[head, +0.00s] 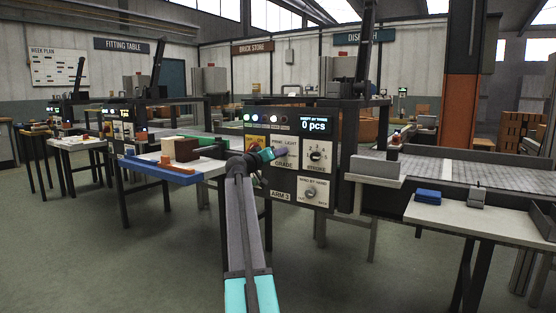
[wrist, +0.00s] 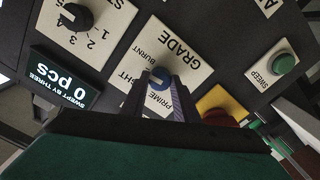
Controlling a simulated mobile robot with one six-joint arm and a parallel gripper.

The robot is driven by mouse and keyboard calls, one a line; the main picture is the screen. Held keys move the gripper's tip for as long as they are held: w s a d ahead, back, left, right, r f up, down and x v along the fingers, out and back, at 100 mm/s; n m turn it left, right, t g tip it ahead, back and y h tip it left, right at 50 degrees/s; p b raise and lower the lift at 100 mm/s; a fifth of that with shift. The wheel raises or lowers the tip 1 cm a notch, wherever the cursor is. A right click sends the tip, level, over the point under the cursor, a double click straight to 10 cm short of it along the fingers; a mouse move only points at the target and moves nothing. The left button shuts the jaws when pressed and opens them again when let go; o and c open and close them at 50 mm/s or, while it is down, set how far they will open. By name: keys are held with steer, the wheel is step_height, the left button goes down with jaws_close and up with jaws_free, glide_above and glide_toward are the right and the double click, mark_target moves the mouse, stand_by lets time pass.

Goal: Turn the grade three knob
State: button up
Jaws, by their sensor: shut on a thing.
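In the head view my gripper (head: 279,153) reaches to the left part of the dark control panel (head: 255,190) marked ARM 3, and the fingers mostly hide the knob there. Which word the knob's mark points to, I cannot tell for certain.
A black stroke knob (head: 316,156) is right of the grade plate, with another knob (head: 310,193) below it. The display (head: 313,122) reads 0 pcs. A green sweep button (wrist: 284,64) shows in the wrist view. A table with blocks (head: 170,172) stands at left.

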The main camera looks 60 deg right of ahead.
stand_by(0.4)
steer(key=o, duration=1.1)
steer(key=shift+c, duration=0.2)
steer(key=shift+a, duration=0.1)
steer(key=a+p, duration=0.4)
steer(key=a, duration=0.9)
steer(key=shift+a, duration=0.3)
steer(key=shift+w, duration=0.1)
